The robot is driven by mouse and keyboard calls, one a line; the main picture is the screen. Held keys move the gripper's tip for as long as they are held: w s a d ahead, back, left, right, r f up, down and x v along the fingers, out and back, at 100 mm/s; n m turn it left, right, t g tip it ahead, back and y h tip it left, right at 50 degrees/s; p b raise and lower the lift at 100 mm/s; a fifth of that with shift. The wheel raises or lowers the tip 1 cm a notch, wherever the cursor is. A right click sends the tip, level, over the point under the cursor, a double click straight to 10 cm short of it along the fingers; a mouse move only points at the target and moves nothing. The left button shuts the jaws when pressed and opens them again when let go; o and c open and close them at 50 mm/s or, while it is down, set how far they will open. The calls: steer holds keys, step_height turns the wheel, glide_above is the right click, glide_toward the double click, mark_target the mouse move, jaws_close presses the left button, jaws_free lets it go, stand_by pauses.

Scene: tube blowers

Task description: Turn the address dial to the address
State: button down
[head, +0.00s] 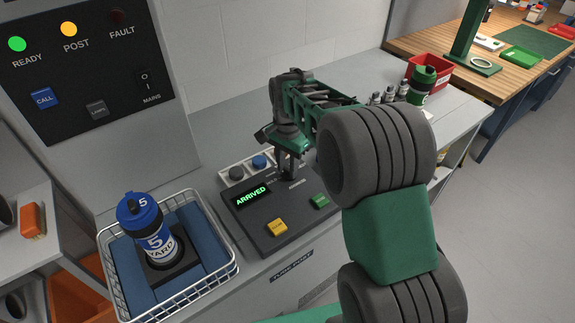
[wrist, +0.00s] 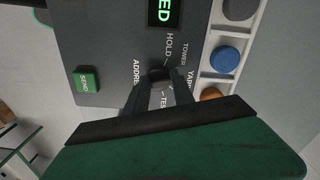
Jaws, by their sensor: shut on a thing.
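The console (head: 262,238) carries a display (head: 252,194) reading ARRIVED in green. The address dial (wrist: 158,74) is a dark knob on its face, mostly hidden by my fingers. Labels around it in the wrist view read HOLD, TOWER, YARD and TEST. My gripper (head: 288,174) points down at the back of the console and is shut on the dial; its fingers also show in the wrist view (wrist: 162,84). I cannot tell which label the dial points at. A blue-capped carrier (head: 152,232) marked 5 YARD stands upright in a wire basket (head: 223,277).
A green SEND button (wrist: 87,80) and a yellow button (head: 277,227) are on the console. A tray with grey, blue and orange discs (wrist: 225,60) lies right behind it. The panel (head: 85,60) has READY and POST lit, FAULT dark.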

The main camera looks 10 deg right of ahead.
steer(key=n, duration=0.5)
steer(key=shift+s+d, duration=0.1)
steer(key=shift+s, duration=0.05)
steer(key=n, duration=0.5)
steer(key=shift+s+d, duration=0.1)
steer(key=shift+n, duration=0.3)
steer(key=c, duration=1.1)
jaws_free()
steer(key=shift+r, duration=0.1)
step_height(320, 180, up, 8)
steer(key=shift+f, duration=0.15)
steer(key=shift+s, duration=0.1)
